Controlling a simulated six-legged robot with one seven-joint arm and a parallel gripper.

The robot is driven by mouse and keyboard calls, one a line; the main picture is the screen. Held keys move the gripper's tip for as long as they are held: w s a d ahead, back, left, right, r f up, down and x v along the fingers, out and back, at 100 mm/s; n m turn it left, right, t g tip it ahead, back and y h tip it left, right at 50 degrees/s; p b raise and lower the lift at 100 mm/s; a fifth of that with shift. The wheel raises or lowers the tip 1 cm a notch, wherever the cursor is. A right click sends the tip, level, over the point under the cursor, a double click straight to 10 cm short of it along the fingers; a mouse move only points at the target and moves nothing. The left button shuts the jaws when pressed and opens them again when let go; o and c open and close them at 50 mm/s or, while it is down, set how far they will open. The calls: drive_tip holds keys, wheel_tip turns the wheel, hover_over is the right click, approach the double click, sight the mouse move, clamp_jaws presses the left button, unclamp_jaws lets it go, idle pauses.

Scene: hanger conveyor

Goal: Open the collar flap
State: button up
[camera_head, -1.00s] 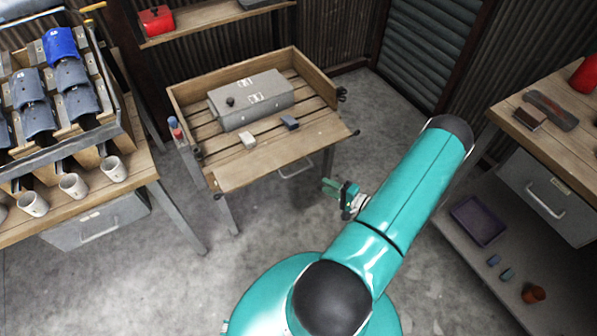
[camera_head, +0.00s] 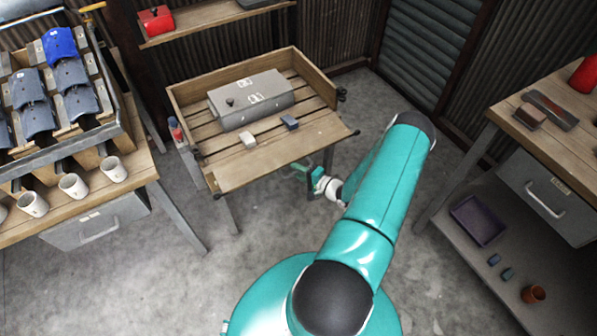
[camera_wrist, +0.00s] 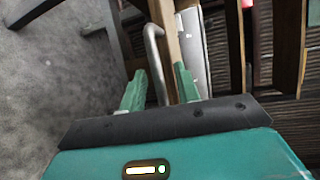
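I cannot pick out a collar flap for certain. A grey box (camera_head: 252,98) with a black knob and white labels lies on the slatted wooden table (camera_head: 280,152) in the head view. My gripper (camera_head: 305,172) is in front of and below the table's front edge, beside a metal handle (camera_head: 290,173). In the wrist view my gripper (camera_wrist: 159,70) is open, with two green fingers apart. The bent metal handle (camera_wrist: 154,50) shows between and beyond the fingers. I cannot tell whether either finger touches it.
A white block (camera_head: 248,140) and a dark blue-grey block (camera_head: 289,122) lie before the box. The left bench bears white mugs (camera_head: 73,185) and a rack of blue and grey pieces (camera_head: 60,45). The right bench (camera_head: 575,150) has a drawer. Grey floor between is clear.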

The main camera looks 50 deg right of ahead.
clamp_jaws()
drive_tip(key=shift+w+r+m+g, duration=0.15)
drive_tip(key=shift+r+g, duration=0.35)
drive_tip(key=shift+r, duration=0.35)
drive_tip(key=shift+w+r+m+g, duration=0.15)
drive_tip(key=shift+r+g, duration=0.35)
drive_tip(key=shift+r, duration=0.3)
drive_tip(key=shift+w+d+r, duration=0.1)
drive_tip(key=shift+d+r, duration=0.05)
drive_tip(key=shift+r, duration=0.7)
unclamp_jaws()
